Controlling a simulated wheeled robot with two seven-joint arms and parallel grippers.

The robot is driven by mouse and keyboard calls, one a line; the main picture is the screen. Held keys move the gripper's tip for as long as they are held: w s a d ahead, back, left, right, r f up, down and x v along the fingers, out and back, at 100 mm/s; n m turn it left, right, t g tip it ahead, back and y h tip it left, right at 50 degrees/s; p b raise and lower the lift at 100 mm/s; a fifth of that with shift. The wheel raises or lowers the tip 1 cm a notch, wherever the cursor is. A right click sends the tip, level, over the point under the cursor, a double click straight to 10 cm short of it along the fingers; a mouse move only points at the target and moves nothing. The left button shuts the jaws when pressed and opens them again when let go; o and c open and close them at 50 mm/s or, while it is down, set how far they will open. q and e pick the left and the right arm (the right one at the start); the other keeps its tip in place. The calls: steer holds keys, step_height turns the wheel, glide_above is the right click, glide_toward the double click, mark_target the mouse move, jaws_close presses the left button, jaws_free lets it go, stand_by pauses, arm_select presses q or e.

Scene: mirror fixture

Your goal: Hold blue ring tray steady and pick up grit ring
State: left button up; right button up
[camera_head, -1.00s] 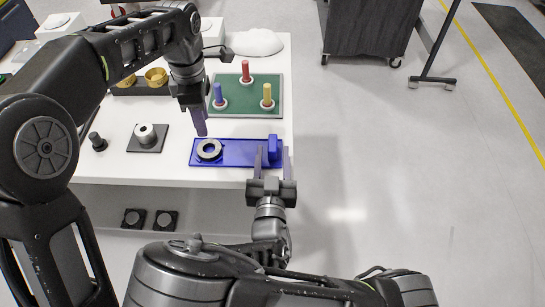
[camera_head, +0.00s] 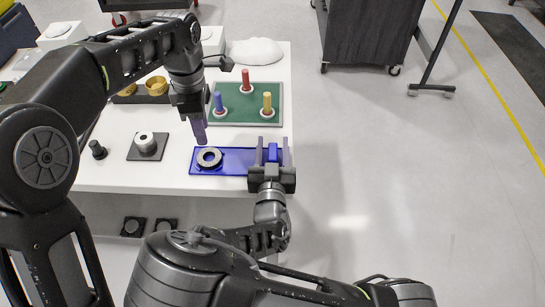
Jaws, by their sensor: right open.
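The blue ring tray (camera_head: 230,156) lies flat at the right front of the white table. The dark grey grit ring (camera_head: 209,158) lies on its left part. An upright blue block (camera_head: 272,153) stands at the tray's right end. My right gripper (camera_head: 272,152) is open, with one finger on each side of that block. Whether the fingers touch it, I cannot tell. My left gripper (camera_head: 200,138) points down just above and behind the grit ring, apart from it. Its fingers overlap in this view, so their opening is hidden.
Behind the tray is a green board (camera_head: 248,112) with red, blue and yellow pegs. Left of the tray, a silver ring part (camera_head: 145,142) sits on a dark plate. Gold cups (camera_head: 156,86) and a white mound (camera_head: 256,52) are further back.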

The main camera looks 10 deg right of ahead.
steer(key=shift+w+d, duration=0.15)
steer(key=shift+w, duration=0.55)
jaws_close()
arm_select(q)
steer(key=shift+o, duration=1.3)
steer(key=shift+r, duration=0.35)
steer(key=o, duration=0.3)
steer(key=shift+a+r+m, duration=0.15)
steer(key=shift+r+m, duration=0.55)
steer(key=shift+r, duration=0.2)
steer(key=o, duration=0.4)
steer(key=shift+o, duration=0.7)
steer(key=shift+f, duration=3.45)
